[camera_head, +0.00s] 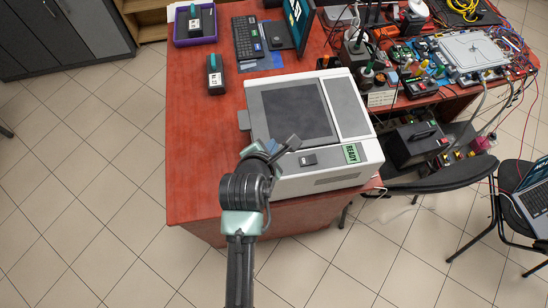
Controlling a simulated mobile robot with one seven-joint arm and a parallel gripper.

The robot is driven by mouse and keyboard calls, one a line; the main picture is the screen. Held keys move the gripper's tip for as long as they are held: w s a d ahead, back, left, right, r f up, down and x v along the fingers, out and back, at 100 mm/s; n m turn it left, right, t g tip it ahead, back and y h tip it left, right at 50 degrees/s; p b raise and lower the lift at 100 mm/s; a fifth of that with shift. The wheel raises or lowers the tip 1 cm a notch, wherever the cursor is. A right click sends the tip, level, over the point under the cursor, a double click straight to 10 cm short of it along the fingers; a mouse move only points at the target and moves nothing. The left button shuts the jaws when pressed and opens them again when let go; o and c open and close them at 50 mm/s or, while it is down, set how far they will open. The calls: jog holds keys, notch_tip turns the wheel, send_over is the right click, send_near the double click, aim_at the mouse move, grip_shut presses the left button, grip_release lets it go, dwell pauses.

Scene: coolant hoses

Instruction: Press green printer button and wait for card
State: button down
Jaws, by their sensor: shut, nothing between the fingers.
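The printer (333,177) is a light grey box with a dark panel on top, standing on the red table. A green panel (351,153) reading "READY" sits at its front right. Left of that panel is a small dark piece (308,160) with a light mark; I cannot tell whether it is a button. No separate green button can be made out. My gripper (291,144) is shut and empty over the printer's front left part, left of the dark piece. Whether it touches the printer cannot be told. No card is seen at the printer.
The red table (195,140) is clear left of the printer. A dark device with a green top (215,76) lies there; a similar one sits in a purple tray (178,30). A keyboard (247,38) and monitor stand behind. Electronics crowd the right; a chair (455,178) stands front right.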

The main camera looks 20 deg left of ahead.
notch_tip(320, 180, down, 7)
jog(key=b, duration=0.7)
jog(key=shift+b, duration=0.4)
jog(key=shift+f+b, duration=0.35)
jog(key=shift+f, duration=0.5)
jog(key=shift+f, duration=0.15)
dwell(0.7)
jog(key=shift+f, duration=0.3)
jog(key=shift+f, duration=0.35)
dwell(0.6)
jog(key=shift+r+p, duration=0.75)
jog(key=shift+p, duration=0.05)
jog(key=shift+r, duration=0.1)
